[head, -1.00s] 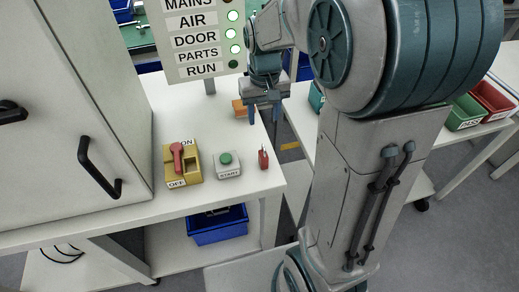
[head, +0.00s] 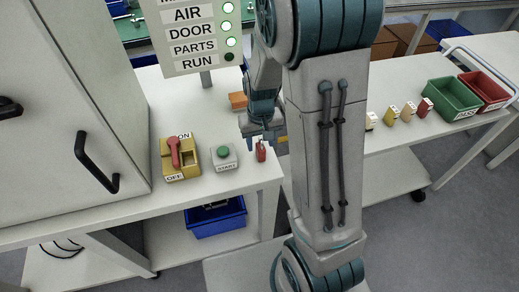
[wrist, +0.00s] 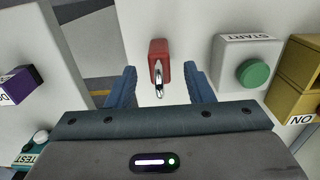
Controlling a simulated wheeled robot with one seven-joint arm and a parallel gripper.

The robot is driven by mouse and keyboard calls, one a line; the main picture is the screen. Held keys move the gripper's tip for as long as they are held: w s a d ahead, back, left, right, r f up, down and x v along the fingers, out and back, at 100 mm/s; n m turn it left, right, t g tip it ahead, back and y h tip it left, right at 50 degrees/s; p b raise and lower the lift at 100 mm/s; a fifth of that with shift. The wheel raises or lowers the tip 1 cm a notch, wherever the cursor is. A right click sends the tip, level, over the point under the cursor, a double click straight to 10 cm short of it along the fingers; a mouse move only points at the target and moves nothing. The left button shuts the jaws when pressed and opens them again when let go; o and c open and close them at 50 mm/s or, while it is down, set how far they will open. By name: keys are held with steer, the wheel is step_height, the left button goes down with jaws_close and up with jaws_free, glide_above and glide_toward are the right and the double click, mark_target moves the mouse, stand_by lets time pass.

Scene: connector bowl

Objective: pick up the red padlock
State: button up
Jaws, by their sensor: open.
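The red padlock (head: 261,152) stands near the right edge of the white table, to the right of the start button box. In the wrist view the padlock (wrist: 159,58) has a red body and a silver shackle pointing toward my gripper. My gripper (wrist: 160,88) is open, with one blue finger on each side of the padlock's line and a gap on both sides. The fingertips look near the shackle; I cannot tell the exact height above it. In the head view my gripper (head: 263,145) is just behind and above the padlock.
The start box (head: 223,157) with a green button and the yellow switch box (head: 180,158) with a red handle stand left of the padlock. An orange block (head: 238,101) lies behind. A sign post (head: 206,79) rises at the back. The cabinet (head: 75,110) is at left.

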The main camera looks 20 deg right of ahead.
steer(key=shift+f, duration=0.35)
steer(key=shift+c, duration=0.4)
jaws_close()
steer(key=shift+r, duration=0.1)
